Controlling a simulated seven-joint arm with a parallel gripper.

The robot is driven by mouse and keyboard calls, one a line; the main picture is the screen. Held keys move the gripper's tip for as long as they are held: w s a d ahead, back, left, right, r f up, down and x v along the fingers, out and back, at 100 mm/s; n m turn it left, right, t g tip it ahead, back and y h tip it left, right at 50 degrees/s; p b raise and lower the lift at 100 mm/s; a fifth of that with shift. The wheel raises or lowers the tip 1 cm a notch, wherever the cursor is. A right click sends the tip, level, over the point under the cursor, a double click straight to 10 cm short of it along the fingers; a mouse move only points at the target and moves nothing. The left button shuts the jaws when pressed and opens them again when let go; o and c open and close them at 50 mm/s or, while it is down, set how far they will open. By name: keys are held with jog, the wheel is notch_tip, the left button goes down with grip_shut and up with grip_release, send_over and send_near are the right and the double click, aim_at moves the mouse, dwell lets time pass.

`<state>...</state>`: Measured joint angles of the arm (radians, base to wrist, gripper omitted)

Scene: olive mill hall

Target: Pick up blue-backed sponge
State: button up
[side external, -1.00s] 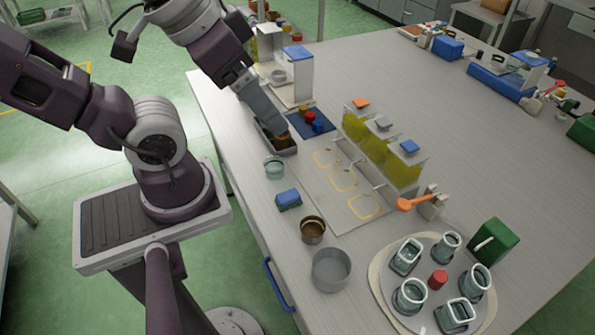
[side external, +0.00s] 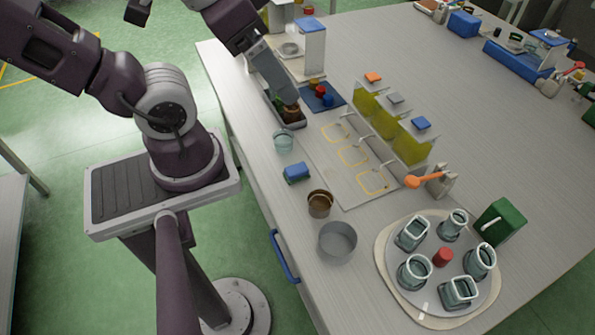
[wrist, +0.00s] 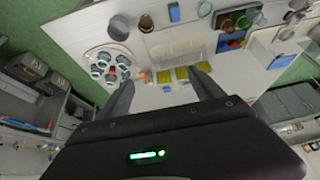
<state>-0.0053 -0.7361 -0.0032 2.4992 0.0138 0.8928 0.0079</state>
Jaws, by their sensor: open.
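The blue-backed sponge (side external: 297,172) lies on the pale table near its front edge, blue side up. It sits between a small glass jar (side external: 283,141) and a brown pot (side external: 320,203). In the wrist view a small blue patch at the top looks like the sponge (wrist: 174,11). My gripper (wrist: 162,76) shows there with two dark fingers spread apart and nothing between them.
A grey metal pot (side external: 338,241) and a round board (side external: 392,285) with several glass jars stand nearer the camera. Yellow-filled dispensers (side external: 412,142) stand behind a flat mat (side external: 345,187) with yellow outlines.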

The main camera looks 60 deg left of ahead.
jog(key=w+a+f+m+g+y, duration=0.2)
jog(key=w+a+f+m, duration=0.1)
jog(key=w+a+f, duration=0.15)
jog(key=m+g+h, duration=0.2)
jog(key=m+g, duration=0.2)
jog(key=m, duration=1.1)
send_over(296, 167)
notch_tip(296, 167, down, 22)
jog(key=shift+s, duration=0.15)
jog(key=shift+f, duration=3.4)
jog(key=c, duration=1.6)
notch_tip(296, 167, up, 10)
